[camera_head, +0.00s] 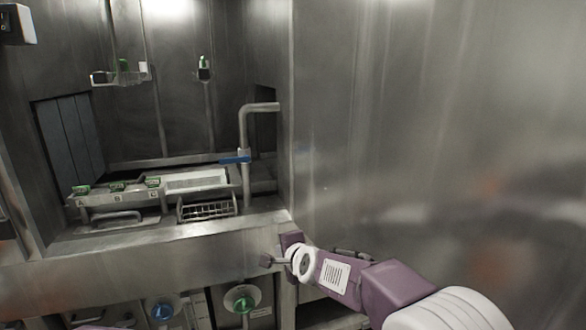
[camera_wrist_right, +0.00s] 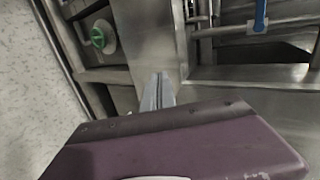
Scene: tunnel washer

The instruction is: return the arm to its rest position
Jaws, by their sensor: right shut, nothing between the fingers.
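My right arm comes in from the lower right in the head view. Its purple and white wrist ends in the right gripper (camera_head: 266,261), in front of the washer's front panel below the ledge. In the right wrist view the gripper's fingers (camera_wrist_right: 158,90) are together with nothing between them. The gripper is apart from the green knob (camera_head: 242,298), which is below and left of it. That knob also shows in the right wrist view (camera_wrist_right: 101,38). My left gripper does not show.
The washer's metal ledge (camera_head: 150,245) runs across the left half. Behind it are a tray with green-topped items (camera_head: 117,187), a wire basket (camera_head: 207,210) and a bent pipe (camera_head: 245,130) with a blue lever (camera_head: 235,158). A blue knob (camera_head: 163,311) is low. A bare metal wall (camera_head: 430,120) fills the right.

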